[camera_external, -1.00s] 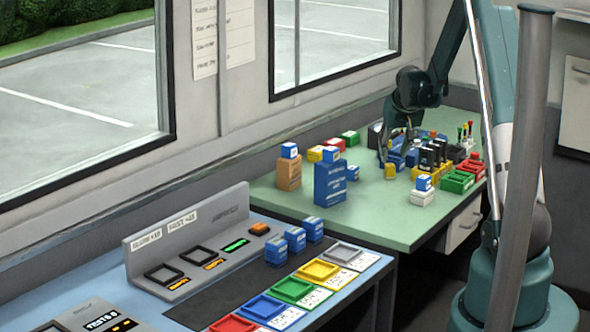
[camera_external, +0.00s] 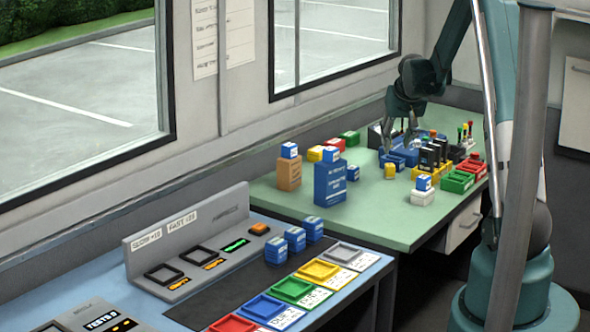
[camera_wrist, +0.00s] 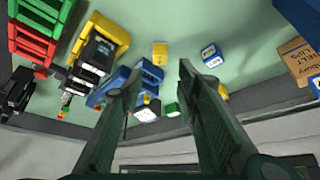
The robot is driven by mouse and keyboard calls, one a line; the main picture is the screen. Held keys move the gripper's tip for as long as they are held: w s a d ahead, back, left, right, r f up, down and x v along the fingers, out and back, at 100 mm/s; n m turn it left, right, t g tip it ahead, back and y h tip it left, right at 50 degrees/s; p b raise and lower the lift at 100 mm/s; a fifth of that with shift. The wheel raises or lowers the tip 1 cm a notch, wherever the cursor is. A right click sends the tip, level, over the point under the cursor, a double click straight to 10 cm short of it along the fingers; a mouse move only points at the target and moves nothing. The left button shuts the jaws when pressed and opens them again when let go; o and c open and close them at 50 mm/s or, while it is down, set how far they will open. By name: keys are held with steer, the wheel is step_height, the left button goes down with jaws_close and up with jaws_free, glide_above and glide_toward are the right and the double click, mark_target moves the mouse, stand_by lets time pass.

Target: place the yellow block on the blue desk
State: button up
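A small yellow block (camera_external: 390,171) stands on the green desk, in front of a blue tray. A yellow block with a pale label also shows in the wrist view (camera_wrist: 160,53), beyond my fingertips. My gripper (camera_external: 400,143) is above the back of the green desk, over the blue tray. In the wrist view its two fingers (camera_wrist: 155,70) are spread, with nothing held between them. The blue desk (camera_external: 380,264) is at the lower left, away from my gripper.
The green desk (camera_external: 385,215) has free room at its front. Colored trays and blue blocks (camera_external: 296,240) occupy the blue desk.

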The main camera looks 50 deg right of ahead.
stand_by(0.4)
steer(key=a+r+n+t+y, duration=0.1)
steer(key=a+r, duration=0.5)
steer(key=a, duration=0.6)
steer(key=s+a+r+n, duration=0.1)
steer(key=a+r+n, duration=0.1)
steer(key=a+r, duration=0.65)
steer(key=a+r+n+t+y, duration=0.1)
steer(key=a+r, duration=0.2)
steer(key=a, duration=1.1)
steer(key=s+a+n+y, duration=0.1)
steer(key=s+a+n, duration=0.1)
steer(key=s+a, duration=0.8)
steer(key=s+a+r+n+t+y, duration=0.1)
steer(key=s+a+n, duration=0.2)
steer(key=s+a, duration=0.7)
steer(key=a, duration=0.7)
steer(key=shift+r, duration=0.15)
steer(key=shift+o, duration=0.5)
